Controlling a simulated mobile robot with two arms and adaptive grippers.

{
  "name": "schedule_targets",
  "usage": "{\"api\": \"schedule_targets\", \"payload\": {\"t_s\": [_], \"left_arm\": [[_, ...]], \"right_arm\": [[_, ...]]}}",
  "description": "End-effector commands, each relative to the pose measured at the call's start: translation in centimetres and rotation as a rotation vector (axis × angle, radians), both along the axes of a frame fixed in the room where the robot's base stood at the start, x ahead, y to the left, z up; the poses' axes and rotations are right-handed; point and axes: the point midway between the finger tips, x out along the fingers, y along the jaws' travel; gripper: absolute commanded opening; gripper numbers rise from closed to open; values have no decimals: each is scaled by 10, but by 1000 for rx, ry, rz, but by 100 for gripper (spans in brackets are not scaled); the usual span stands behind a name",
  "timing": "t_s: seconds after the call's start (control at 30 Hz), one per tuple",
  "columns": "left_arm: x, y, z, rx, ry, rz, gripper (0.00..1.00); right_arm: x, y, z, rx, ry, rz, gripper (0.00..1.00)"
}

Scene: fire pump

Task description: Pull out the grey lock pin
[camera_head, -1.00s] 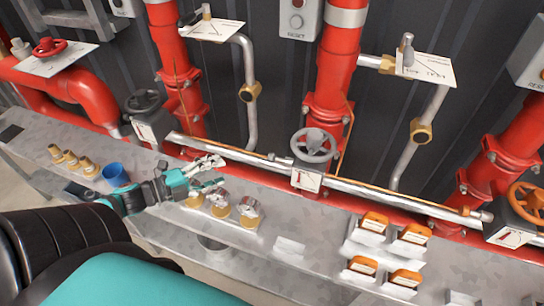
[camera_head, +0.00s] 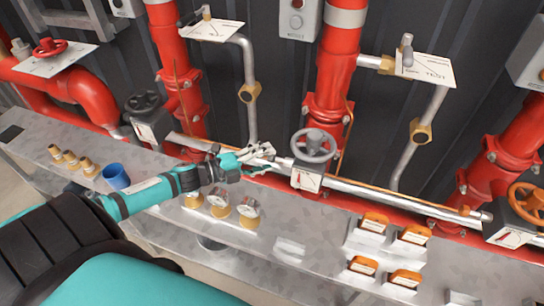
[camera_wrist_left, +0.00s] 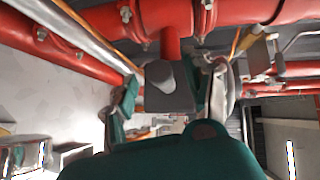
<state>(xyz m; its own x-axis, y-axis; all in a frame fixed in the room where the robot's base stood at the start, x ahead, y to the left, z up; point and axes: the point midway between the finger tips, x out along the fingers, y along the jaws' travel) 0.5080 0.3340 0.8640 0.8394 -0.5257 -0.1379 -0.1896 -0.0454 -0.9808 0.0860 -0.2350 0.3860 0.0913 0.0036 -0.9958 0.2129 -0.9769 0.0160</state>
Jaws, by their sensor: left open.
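A long silver bar (camera_head: 385,193) runs across the front of the red pipes, past the grey handwheel valve (camera_head: 314,146). I cannot pick out the grey lock pin with certainty; a short grey piece (camera_head: 284,162) on the bar just left of the valve may be it. My left gripper (camera_head: 262,159) is open, its fingertips at the bar just left of that piece, partly hiding the bar. In the left wrist view a grey block with a rounded knob (camera_wrist_left: 160,78) shows between the spread fingers of the left gripper (camera_wrist_left: 172,92). My right gripper is not in view.
Red vertical pipes (camera_head: 334,70) and thin grey pipes (camera_head: 249,120) stand behind.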

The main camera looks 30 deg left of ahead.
Motion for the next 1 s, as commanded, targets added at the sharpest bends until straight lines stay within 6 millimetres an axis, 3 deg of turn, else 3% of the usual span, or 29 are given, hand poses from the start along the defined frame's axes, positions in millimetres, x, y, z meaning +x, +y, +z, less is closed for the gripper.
{"api": "schedule_targets", "payload": {"t_s": [0.2,0.53,0.93,1.0], "left_arm": [[19,-11,-3,0,-1,1,51],[21,-13,-4,0,1,1,51],[21,-13,-4,-1,1,0,0],[21,-13,-4,-1,1,0,0]], "right_arm": [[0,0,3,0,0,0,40],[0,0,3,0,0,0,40],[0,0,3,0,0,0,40],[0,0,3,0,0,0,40]]}}
